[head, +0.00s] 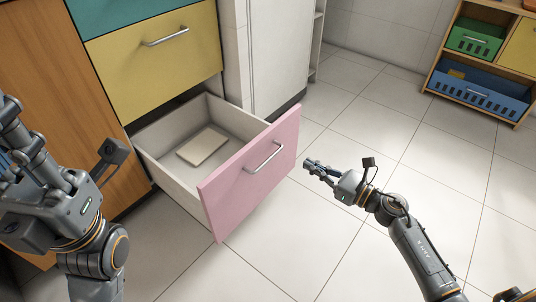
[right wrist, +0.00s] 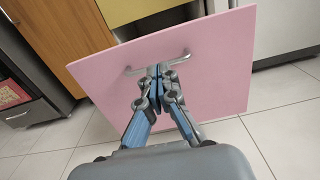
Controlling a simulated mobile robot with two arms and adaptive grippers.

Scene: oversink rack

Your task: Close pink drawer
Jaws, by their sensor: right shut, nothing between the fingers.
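The pink drawer (head: 252,170) is pulled out of the cabinet at low height in the head view, with a grey bar handle (head: 264,158) on its front. A flat cream item (head: 203,147) lies inside it. My right gripper (head: 308,163) is shut and empty, just in front of the right part of the pink front. In the right wrist view its fingertips (right wrist: 159,72) overlap the middle of the handle (right wrist: 157,62); whether they touch it I cannot tell. My left arm is at the left of the head view; its fingertips do not show clearly.
A closed yellow drawer (head: 155,62) is above the pink one. A wooden panel (head: 45,70) is to the left. A wooden shelf with a green bin (head: 475,38) and a blue bin (head: 478,90) stands far right. Tiled floor (head: 400,130) between is clear.

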